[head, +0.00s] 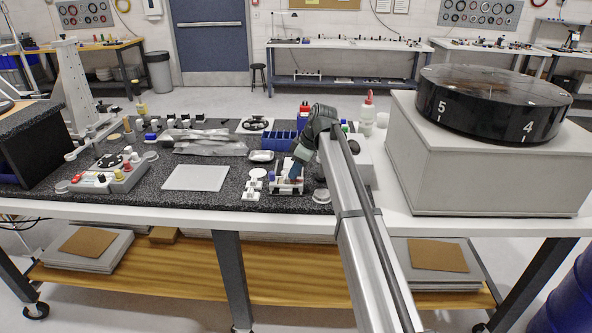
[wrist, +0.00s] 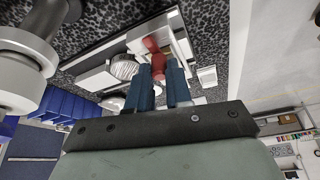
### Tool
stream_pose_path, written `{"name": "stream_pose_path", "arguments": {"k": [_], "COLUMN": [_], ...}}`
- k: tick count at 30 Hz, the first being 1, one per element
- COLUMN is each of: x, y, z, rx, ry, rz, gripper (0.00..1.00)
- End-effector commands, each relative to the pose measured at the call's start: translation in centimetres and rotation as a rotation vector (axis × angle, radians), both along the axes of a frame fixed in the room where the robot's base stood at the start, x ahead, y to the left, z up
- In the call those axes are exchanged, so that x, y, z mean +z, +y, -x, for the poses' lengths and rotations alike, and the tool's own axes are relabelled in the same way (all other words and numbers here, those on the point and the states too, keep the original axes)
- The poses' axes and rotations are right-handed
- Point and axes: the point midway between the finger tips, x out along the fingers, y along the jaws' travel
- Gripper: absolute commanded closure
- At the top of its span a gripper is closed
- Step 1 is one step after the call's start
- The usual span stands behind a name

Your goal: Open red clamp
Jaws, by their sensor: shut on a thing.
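The red clamp (wrist: 152,45) shows in the wrist view as a small red handle on a pale fixture (wrist: 120,47). My gripper (wrist: 158,70) has its two blue fingers closed around the lower part of this red handle, one on each side. Its upper end sticks out beyond the fingertips. In the head view my gripper (head: 297,167) reaches down over the small white fixture (head: 287,187) on the speckled black bench top. There the arm and fingers hide most of the clamp.
Blue bins (head: 278,140) stand just behind the gripper. A white part (head: 254,183) lies left of the fixture, with a pale flat plate (head: 197,178) further left. A grey box with a black numbered drum (head: 492,100) stands at right.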

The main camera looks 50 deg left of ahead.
Motion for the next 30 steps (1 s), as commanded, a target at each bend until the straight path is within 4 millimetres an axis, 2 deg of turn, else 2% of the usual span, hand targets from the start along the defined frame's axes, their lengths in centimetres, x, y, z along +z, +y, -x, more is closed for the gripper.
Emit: {"name": "stream_pose_path", "arguments": {"k": [8,14,30], "x": [0.01,-0.01,0.00], "y": [0.01,0.10,0.55], "z": [-0.01,-0.06,-0.72], "rx": [-0.025,-0.116,-0.601], "ry": [0.000,0.000,0.000], "rz": [0.000,-0.001,-0.002], "gripper": [1.00,1.00,1.00]}}
